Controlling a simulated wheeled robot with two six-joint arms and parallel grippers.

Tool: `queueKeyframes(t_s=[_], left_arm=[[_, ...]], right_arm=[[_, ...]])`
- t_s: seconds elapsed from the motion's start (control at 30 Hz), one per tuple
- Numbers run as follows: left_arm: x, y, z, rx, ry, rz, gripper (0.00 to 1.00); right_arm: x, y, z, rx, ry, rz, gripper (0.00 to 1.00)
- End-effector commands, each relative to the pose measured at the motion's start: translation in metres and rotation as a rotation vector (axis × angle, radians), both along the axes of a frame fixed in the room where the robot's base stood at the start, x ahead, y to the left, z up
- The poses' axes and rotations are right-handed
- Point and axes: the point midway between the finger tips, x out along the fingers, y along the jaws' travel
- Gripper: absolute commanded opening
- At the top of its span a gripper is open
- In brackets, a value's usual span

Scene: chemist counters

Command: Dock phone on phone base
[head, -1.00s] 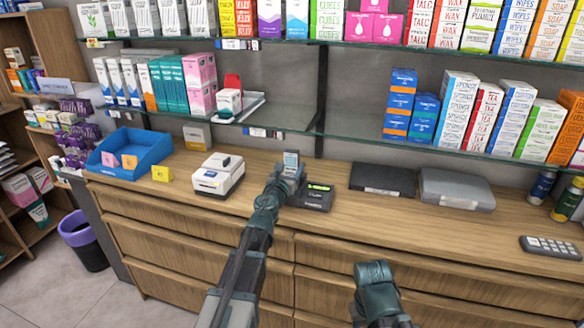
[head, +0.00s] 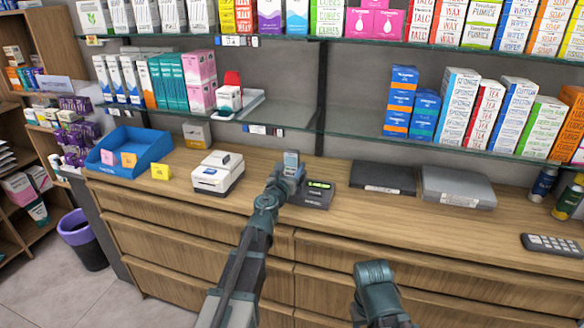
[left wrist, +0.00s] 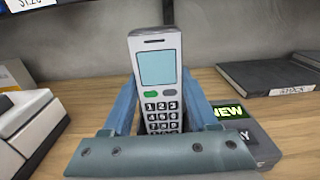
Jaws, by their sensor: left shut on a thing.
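A grey cordless phone with a pale blue screen and dark keys stands upright in my left gripper; the phone (left wrist: 157,70) fills the middle of the left wrist view and its top shows in the head view (head: 291,158). My left gripper (head: 290,170) is shut on it, with a finger on each side. A dark base unit with a small green-lit display (head: 317,195) sits on the counter just right of the gripper. The phone's lower end is hidden by the gripper, so I cannot tell whether it touches the base. My right gripper cannot be made out.
A white label printer (head: 218,175) stands left of the gripper. A black flat box (head: 383,178) and a grey flat case (head: 456,188) lie to the right. A glass shelf with boxes hangs above the counter. Bare wood lies in front.

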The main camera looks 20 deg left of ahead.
Motion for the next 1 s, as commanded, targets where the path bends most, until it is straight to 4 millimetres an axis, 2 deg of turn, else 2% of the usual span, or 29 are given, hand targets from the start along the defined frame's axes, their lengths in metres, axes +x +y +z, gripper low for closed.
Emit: queueKeyframes(t_s=[0.1, 0.13, 0.2, 0.57, 1.0], left_arm=[[0.0, 0.0, -0.003, 0.0, 0.0, 0.0, 0.0], [0.0, 0.0, -0.003, 0.0, 0.0, 0.0, 0.63], [0.0, 0.0, -0.002, 0.0, 0.0, 0.0, 0.72], [-0.002, 0.0, -0.002, 0.0, 0.0, 0.0, 0.72], [-0.033, 0.001, -0.002, 0.0, 0.0, 0.0, 0.72]], right_arm=[[0.0, 0.0, -0.003, 0.0, 0.0, 0.0, 0.5], [0.0, 0.0, -0.003, 0.0, 0.0, 0.0, 0.5], [0.0, 0.0, -0.002, 0.0, 0.0, 0.0, 0.5], [0.0, 0.0, -0.002, 0.0, 0.0, 0.0, 0.5], [0.0, 0.0, -0.002, 0.0, 0.0, 0.0, 0.5]])
